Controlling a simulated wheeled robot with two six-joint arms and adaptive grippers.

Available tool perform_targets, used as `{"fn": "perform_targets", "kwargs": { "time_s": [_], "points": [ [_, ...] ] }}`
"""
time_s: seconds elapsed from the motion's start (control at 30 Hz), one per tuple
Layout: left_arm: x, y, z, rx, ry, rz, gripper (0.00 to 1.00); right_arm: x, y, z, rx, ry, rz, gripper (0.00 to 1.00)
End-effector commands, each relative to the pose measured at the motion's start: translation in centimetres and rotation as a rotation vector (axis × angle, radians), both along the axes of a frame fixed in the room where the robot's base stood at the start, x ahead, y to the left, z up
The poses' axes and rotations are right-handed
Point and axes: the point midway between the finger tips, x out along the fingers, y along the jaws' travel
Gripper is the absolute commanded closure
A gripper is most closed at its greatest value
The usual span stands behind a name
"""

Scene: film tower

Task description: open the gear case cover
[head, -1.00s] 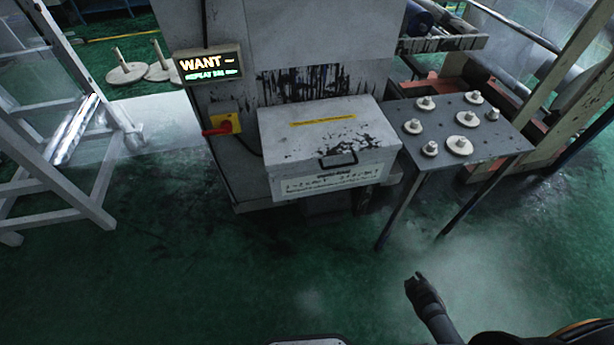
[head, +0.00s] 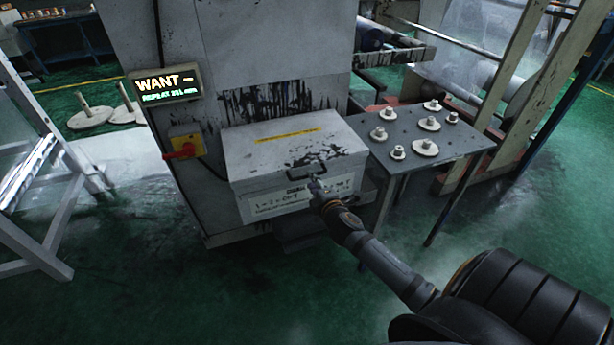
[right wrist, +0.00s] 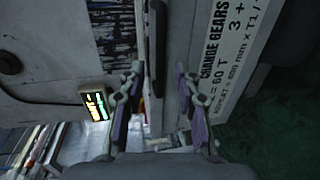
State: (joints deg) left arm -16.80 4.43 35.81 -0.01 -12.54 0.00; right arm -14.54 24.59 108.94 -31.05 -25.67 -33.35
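The gear case (head: 292,170) is a grey box on the machine's front. Its cover (head: 262,150) is shut, with a yellow strip on top and a dark handle (head: 300,172) at its front edge. My right gripper (head: 315,186) is right at the handle and hides part of it and of the front label. In the right wrist view my right gripper (right wrist: 157,75) is open, its two fingers apart. The dark handle (right wrist: 157,40) shows as a bar in line with the gap. I cannot tell whether a finger touches it. My left gripper is not in view.
A dark table (head: 465,142) with several pale gears stands right of the case. A WANT display (head: 168,84) and a red switch (head: 182,152) are on the machine's left. A white frame (head: 50,190) stands at left. The green floor in front is clear.

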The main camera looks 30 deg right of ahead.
Motion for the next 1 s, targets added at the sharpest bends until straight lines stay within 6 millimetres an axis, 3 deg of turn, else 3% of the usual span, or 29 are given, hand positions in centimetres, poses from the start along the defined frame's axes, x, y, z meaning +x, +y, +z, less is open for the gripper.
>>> {"fn": "perform_targets", "kwargs": {
  "time_s": [0.1,0.23,0.57,0.83,1.0],
  "points": [
    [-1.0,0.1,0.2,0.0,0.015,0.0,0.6,2.2,-0.5,-0.3,0.003,-0.001,-0.002,0.67],
    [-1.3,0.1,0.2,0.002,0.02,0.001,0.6,3.6,-0.9,-0.8,0.001,0.001,0.0,0.67],
    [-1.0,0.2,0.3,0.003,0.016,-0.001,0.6,4.2,-1.0,-1.0,0.001,0.001,0.001,0.67],
    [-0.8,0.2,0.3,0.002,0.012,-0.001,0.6,4.2,-1.0,-1.0,0.001,0.002,0.0,1.0],
    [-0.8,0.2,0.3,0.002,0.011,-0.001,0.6,4.1,-1.0,-1.0,0.001,0.002,0.0,1.0]
  ]
}}
